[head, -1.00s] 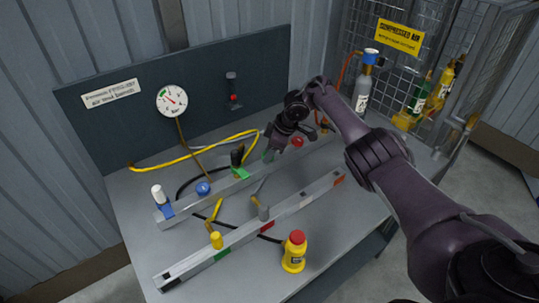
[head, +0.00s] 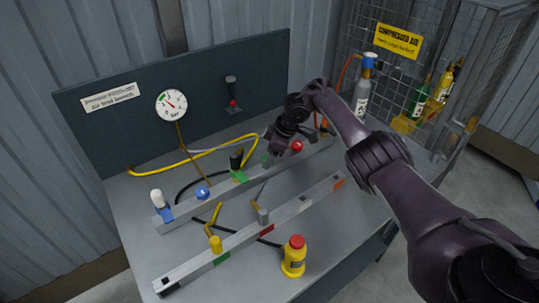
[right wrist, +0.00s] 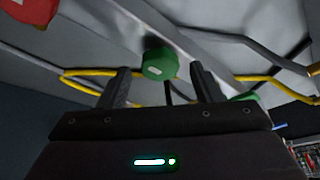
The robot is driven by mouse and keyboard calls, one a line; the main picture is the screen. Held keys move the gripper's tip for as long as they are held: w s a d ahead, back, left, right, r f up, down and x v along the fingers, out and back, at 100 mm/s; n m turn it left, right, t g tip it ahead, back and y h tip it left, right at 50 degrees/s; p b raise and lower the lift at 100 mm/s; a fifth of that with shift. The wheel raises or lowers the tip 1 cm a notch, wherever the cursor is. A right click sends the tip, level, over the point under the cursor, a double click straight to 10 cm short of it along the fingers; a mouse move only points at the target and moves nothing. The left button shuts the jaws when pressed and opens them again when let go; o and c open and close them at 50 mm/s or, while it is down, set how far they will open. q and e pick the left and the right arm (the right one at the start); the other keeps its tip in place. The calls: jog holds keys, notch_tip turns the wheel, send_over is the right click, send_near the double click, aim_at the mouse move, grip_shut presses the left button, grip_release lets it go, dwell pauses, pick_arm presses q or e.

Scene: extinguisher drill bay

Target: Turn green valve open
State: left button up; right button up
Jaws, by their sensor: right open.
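In the head view only a small part of the green knob (head: 265,158) shows beside my gripper. My right gripper (head: 272,150) is open and empty over the rear rail (head: 215,193). Its fingers (right wrist: 161,80) are spread in the wrist view. I cannot tell how deep the knob lies between them. My left gripper is not in view.
A blue knob (head: 202,192) is farther left. Yellow hoses (head: 190,155) cross behind.

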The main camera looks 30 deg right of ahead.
jog(key=p+v, duration=0.4)
jog(key=v, duration=0.3)
jog(key=shift+s+d+r, duration=0.1)
